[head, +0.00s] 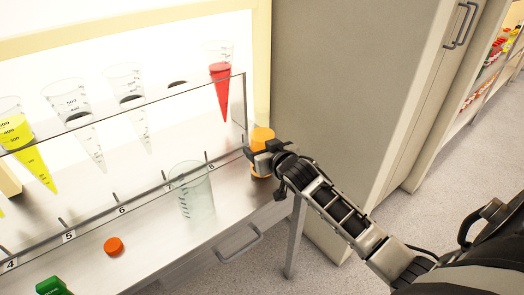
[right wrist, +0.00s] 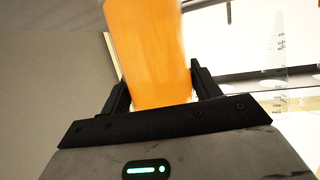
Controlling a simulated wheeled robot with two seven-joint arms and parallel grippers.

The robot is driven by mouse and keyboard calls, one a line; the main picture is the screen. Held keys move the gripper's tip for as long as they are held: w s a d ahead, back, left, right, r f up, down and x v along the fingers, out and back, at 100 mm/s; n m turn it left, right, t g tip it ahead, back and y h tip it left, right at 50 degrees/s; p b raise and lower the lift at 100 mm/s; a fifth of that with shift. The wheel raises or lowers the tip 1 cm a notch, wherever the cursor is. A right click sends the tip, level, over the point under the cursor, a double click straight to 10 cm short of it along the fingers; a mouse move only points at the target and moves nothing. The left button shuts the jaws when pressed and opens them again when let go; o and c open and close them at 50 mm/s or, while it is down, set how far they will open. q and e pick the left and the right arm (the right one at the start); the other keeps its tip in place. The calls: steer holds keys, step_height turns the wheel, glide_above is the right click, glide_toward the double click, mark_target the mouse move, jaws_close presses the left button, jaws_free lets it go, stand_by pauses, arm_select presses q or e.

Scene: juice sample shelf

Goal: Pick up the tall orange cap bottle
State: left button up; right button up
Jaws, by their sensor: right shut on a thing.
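The tall bottle with an orange body (head: 262,136) stands upright at the right end of the metal shelf counter. My right gripper (head: 266,155) is around its middle. In the right wrist view the orange bottle (right wrist: 150,55) fills the space between the two black fingers, which are shut on it. The bottle's top is pale and hard to make out against the bright frame. I cannot tell whether its base touches the counter. My left gripper is not in view.
A clear beaker (head: 191,190) stands left of the bottle. An orange cap (head: 113,245) and a green item (head: 52,286) lie farther left. A grey cabinet (head: 335,90) stands at the right.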

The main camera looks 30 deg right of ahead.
mark_target(262, 134)
steer(key=s+r, duration=0.1)
steer(key=r, duration=0.1)
steer(key=s+a+r+p, duration=0.1)
steer(key=r, duration=0.2)
steer(key=s+r, duration=0.1)
steer(key=r, duration=0.1)
steer(key=shift+s+a+r, duration=0.2)
steer(key=shift+s+a, duration=0.15)
steer(key=shift+s, duration=0.05)
steer(key=s+a+r, duration=0.4)
steer(key=s, duration=0.5)
steer(key=shift+r+p, duration=0.3)
steer(key=shift+p, duration=0.15)
